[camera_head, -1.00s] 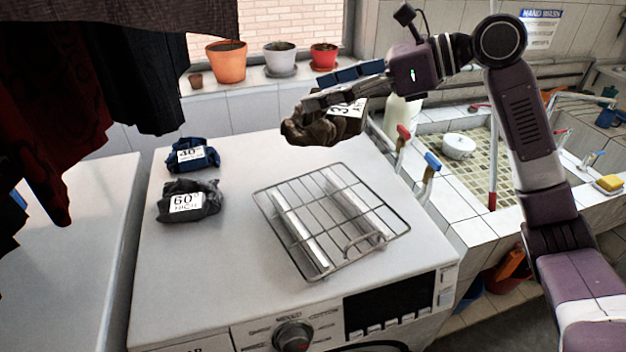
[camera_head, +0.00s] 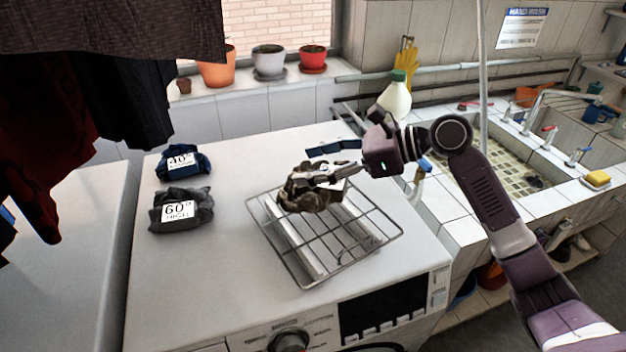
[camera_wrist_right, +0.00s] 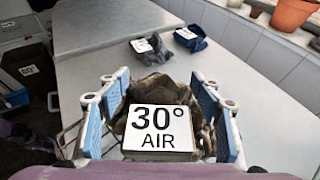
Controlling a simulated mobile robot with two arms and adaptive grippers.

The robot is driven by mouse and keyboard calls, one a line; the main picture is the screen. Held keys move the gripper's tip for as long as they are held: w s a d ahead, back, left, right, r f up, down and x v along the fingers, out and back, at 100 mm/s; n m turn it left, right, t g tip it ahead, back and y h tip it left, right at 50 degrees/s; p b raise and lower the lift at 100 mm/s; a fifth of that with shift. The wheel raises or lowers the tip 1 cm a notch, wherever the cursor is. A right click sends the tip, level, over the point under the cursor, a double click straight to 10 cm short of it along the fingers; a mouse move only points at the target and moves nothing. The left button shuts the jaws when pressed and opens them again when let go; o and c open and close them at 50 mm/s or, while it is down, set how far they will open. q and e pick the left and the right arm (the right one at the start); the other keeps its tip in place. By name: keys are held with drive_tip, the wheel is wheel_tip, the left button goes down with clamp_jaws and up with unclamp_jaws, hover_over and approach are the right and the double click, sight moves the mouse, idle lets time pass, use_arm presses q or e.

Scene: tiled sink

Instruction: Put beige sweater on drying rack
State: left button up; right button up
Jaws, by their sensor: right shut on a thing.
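The beige sweater (camera_head: 308,196) is a brownish folded bundle with a white tag. In the right wrist view the sweater (camera_wrist_right: 160,92) sits between the two blue finger pads, its tag (camera_wrist_right: 158,128) reading "30° AIR". My right gripper (camera_head: 322,178) is shut on it. It holds the sweater over the back left part of the wire drying rack (camera_head: 352,252); I cannot tell whether the sweater touches the wires. The rack lies on top of the white washing machine. My left gripper is not in view.
A blue bundle tagged 40° (camera_head: 185,162) and a dark grey bundle tagged 60° HIGH (camera_head: 180,208) lie left of the rack. Dark clothes (camera_head: 110,95) hang at upper left. A white bottle with a green cap (camera_head: 396,97) and the tiled sink (camera_head: 500,165) are at right.

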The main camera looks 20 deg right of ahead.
drive_tip(key=shift+f, duration=2.35)
drive_tip(key=shift+p, duration=0.3)
drive_tip(key=o, duration=2.1)
drive_tip(key=shift+f, duration=0.15)
drive_tip(key=shift+d, duration=0.1)
drive_tip(key=b+v, duration=0.3)
drive_tip(key=v, duration=0.9)
